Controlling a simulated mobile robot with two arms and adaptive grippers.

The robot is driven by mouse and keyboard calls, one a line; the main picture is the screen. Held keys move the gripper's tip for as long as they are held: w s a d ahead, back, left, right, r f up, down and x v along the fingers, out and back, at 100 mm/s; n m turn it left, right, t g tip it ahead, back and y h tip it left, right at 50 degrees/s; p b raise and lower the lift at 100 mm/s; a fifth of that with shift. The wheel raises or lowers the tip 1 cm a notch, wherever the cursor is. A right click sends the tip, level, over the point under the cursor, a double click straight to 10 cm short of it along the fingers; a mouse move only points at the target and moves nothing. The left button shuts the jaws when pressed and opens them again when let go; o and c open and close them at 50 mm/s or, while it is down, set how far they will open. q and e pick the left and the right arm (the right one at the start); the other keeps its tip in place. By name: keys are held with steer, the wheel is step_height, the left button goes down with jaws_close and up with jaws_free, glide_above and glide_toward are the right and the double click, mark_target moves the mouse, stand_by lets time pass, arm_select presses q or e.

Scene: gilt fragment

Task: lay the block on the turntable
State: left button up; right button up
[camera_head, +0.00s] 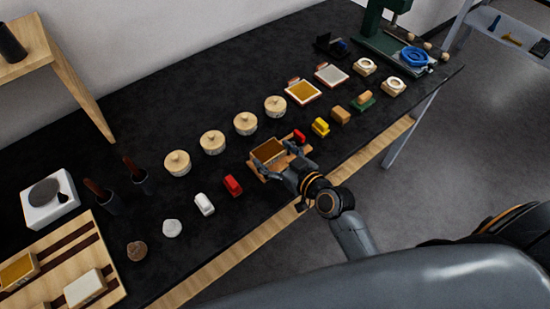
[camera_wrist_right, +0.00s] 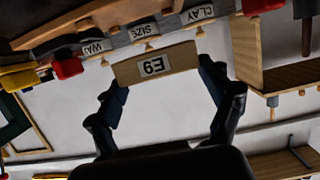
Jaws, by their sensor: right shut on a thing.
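My right gripper (camera_head: 275,160) is shut on a wooden block (camera_head: 267,150) with a brown top face. The gripper holds it by its sides over the front part of the black bench. In the right wrist view the block (camera_wrist_right: 155,66) sits between the two dark fingers, with a black-on-white label facing the camera. A white box with a flat grey disc (camera_head: 44,193) stands at the left of the bench; it may be the turntable, but I cannot be sure. The disc looks bare. My left gripper is not in view.
Round lidded pots (camera_head: 212,142) stand in a row behind the block. Small red (camera_head: 232,185) and white (camera_head: 204,204) items lie to its left. A striped wooden board (camera_head: 75,250) with blocks is at front left. A green press (camera_head: 385,30) stands far right.

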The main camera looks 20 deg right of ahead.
mark_target(275, 167)
steer(key=f, duration=0.1)
steer(key=w+f, duration=0.1)
steer(key=f, duration=0.1)
steer(key=shift+w+d+f, duration=0.15)
steer(key=shift+d+f, duration=0.2)
steer(key=shift+f, duration=0.35)
steer(key=shift+f, duration=0.1)
steer(key=o, duration=0.7)
steer(key=shift+f, duration=0.1)
steer(key=o, duration=0.4)
